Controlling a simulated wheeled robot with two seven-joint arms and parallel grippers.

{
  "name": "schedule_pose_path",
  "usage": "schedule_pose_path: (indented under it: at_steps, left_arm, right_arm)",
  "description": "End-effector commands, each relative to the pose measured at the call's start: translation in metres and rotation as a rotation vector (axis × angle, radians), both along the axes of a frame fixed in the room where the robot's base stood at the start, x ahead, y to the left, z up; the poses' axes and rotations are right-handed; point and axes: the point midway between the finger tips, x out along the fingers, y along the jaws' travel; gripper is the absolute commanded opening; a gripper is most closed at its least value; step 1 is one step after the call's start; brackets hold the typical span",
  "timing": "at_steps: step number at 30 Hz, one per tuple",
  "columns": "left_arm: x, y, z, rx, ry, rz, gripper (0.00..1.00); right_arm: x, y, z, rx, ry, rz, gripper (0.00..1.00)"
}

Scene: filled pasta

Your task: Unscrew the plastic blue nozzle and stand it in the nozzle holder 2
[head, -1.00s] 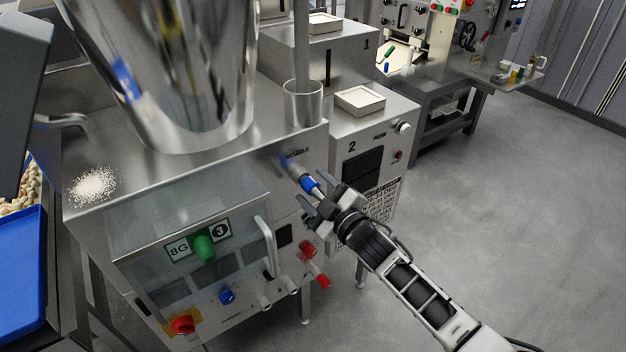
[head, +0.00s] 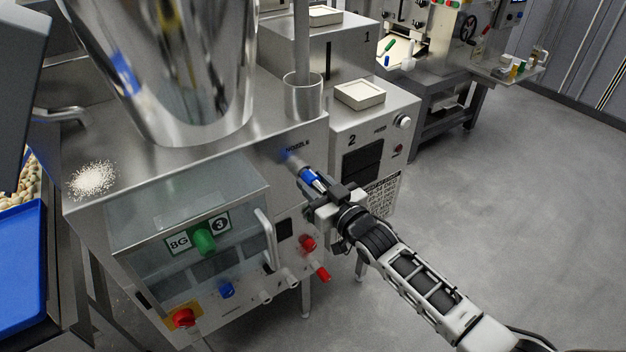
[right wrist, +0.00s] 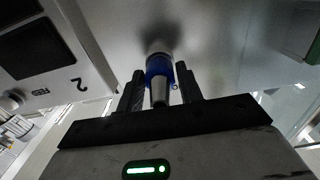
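The blue nozzle (head: 309,174), a blue collar with a grey tip, sticks out of the steel machine's face under the "NOZZLE" label. In the right wrist view the nozzle (right wrist: 160,72) stands between the two dark fingers, which meet the sides of its blue collar. My right gripper (head: 318,184) appears shut on it, and the nozzle is still at the machine outlet. My left gripper is not in view. A far ledge (head: 497,77) at the right carries several small coloured pieces; I cannot read which holder is number 2.
A clear guard with a handle (head: 266,240) and red and blue knobs are left of my right arm. Box unit 2 (head: 350,150) stands close behind the gripper. The hopper (head: 190,90) is upper left. The grey floor (head: 520,210) at right is open.

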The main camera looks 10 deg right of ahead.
Motion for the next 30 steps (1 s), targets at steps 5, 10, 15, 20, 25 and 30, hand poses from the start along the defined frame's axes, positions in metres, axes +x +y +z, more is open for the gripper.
schedule_pose_path:
  at_steps: [5,10,15,20,25,30]
  left_arm:
    - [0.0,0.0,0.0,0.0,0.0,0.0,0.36]
    - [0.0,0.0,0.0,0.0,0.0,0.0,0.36]
    - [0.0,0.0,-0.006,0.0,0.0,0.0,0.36]
    - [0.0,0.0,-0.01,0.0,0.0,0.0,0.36]
    - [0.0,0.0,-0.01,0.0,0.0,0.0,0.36]
    - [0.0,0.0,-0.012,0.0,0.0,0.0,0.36]
  right_arm:
    - [0.0,0.0,0.0,-0.001,0.0,0.0,0.06]
    - [0.0,0.001,0.0,-0.19,-0.069,0.0,0.02]
    - [-0.001,0.0,-0.002,-0.666,-0.243,0.0,0.02]
    - [-0.001,0.0,-0.002,-0.923,-0.335,0.0,0.02]
    - [-0.001,0.0,-0.001,-0.949,-0.343,0.0,0.02]
    - [-0.001,0.0,-0.002,-0.99,-0.358,0.001,0.02]
